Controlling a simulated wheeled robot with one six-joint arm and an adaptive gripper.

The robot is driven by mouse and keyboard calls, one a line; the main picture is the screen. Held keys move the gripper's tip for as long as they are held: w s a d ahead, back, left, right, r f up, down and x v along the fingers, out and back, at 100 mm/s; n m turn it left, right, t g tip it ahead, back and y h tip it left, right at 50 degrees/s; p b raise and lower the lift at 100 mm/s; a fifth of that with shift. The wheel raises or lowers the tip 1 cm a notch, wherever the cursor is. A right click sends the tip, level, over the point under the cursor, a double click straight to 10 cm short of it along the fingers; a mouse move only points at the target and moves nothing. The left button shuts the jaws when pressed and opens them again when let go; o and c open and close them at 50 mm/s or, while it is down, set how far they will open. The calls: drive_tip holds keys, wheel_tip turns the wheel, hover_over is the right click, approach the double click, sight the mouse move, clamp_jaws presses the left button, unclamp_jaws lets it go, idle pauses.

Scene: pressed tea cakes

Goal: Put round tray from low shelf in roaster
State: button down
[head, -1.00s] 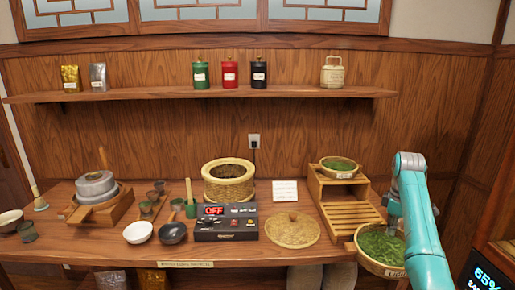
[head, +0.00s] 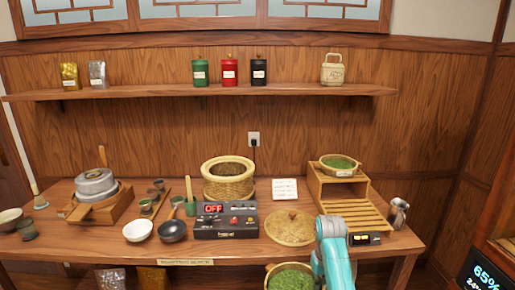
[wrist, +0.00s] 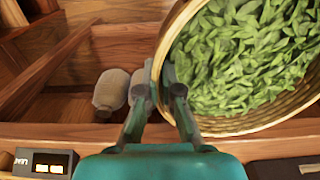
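The round tray (head: 269,272) has a pale woven rim and is full of green leaves. It is low in front of the table edge in the head view, partly cut off by the frame. My gripper (wrist: 160,92) is shut on its rim in the wrist view, where the tray (wrist: 166,45) looks tilted. My arm hides the gripper in the head view. The likely roaster, a round woven basket (head: 229,188) with a dark interior, stands open at the table's back. A control box (head: 225,222) showing red "OFF" sits in front of it.
A flat woven lid (head: 290,228) lies right of the control box. A wooden two-step stand (head: 355,214) bears a smaller leaf tray (head: 340,164) on top; its lower slats are bare. A metal jug (head: 398,213) and small display box (head: 365,239) are at the right.

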drive_tip(key=shift+s+a+f+m, duration=0.3)
drive_tip(key=shift+s+a+f, duration=0.2)
drive_tip(key=shift+a+f, duration=0.05)
drive_tip(key=s+f, duration=1.8)
drive_tip(key=f, duration=0.1)
drive_tip(key=shift+a+f, duration=0.15)
